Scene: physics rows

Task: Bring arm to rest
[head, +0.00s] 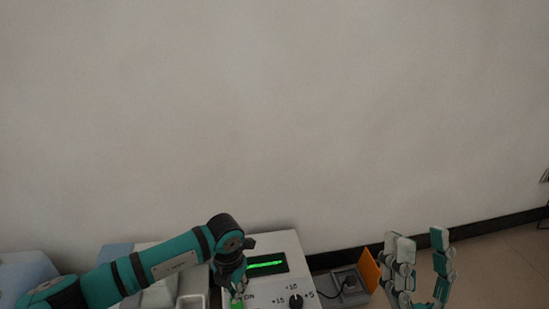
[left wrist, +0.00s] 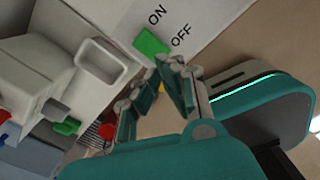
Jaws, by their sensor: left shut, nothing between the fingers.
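My left arm (head: 160,268) reaches in from the left, over a white panel device. My left gripper (head: 238,292) points down at the device's front, by a green switch (head: 237,304). In the left wrist view the left gripper (left wrist: 155,95) is shut with nothing in it. The green switch (left wrist: 151,43) lies just beyond its fingertips there, beside the ON and OFF labels. I cannot tell whether they touch. My right gripper (head: 421,250) is at the lower right, fingers upward, wide apart and empty.
The white device (head: 276,243) has a lit green display (head: 267,265) and a black knob (head: 296,301). A grey box with a black knob (head: 349,283) and an orange panel (head: 370,270) stand to its right. A bare wall rises behind.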

